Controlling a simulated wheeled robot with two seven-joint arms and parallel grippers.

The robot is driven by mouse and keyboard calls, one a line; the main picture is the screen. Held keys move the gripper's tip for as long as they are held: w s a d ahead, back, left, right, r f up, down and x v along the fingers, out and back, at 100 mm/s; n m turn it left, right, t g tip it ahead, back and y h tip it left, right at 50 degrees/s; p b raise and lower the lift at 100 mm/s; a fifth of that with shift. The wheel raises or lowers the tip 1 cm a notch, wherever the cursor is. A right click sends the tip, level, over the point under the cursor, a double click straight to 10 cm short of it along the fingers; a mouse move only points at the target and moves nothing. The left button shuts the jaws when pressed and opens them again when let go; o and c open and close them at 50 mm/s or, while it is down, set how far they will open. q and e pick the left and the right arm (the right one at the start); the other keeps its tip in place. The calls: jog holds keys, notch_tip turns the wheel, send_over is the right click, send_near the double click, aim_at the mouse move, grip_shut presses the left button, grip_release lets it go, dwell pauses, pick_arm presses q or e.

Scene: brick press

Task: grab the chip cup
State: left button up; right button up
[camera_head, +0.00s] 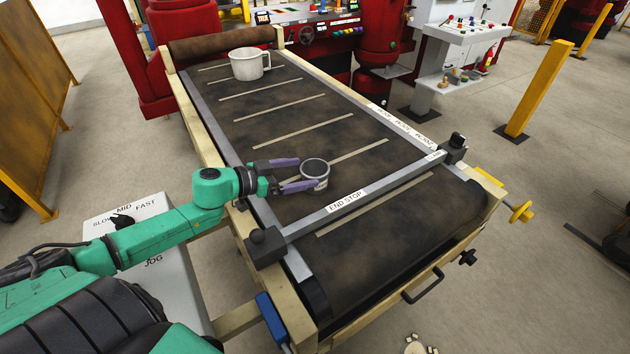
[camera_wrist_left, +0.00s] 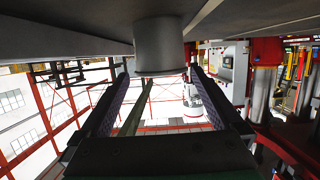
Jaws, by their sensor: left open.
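A small grey cup (camera_head: 315,173) with a dark inside stands upright on the brown belt, just before the end stop bar. My left gripper (camera_head: 294,174) reaches it from the left, low over the belt, with its purple fingers apart. The cup is at the fingertips. In the left wrist view the cup (camera_wrist_left: 160,47) shows ahead, between the two finger ends, with a gap on either side; the picture there is upside down. A larger white mug (camera_head: 247,65) with a handle on its right stands at the belt's far end. My right gripper is not in view.
The belt (camera_head: 290,105) carries pale cross strips and is clear between the mug and the cup. The end stop bar (camera_head: 380,192) crosses the belt close in front of the cup. Metal side rails (camera_head: 218,133) edge the belt. A white jog panel (camera_head: 150,207) stands beside it under my arm.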

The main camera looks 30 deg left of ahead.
aim_at(319, 169)
pick_arm(q)
jog(key=shift+x, duration=1.5)
jog(key=shift+s, duration=0.1)
jog(key=c, duration=1.2)
jog(key=shift+r, duration=0.1)
jog(key=shift+c, duration=0.2)
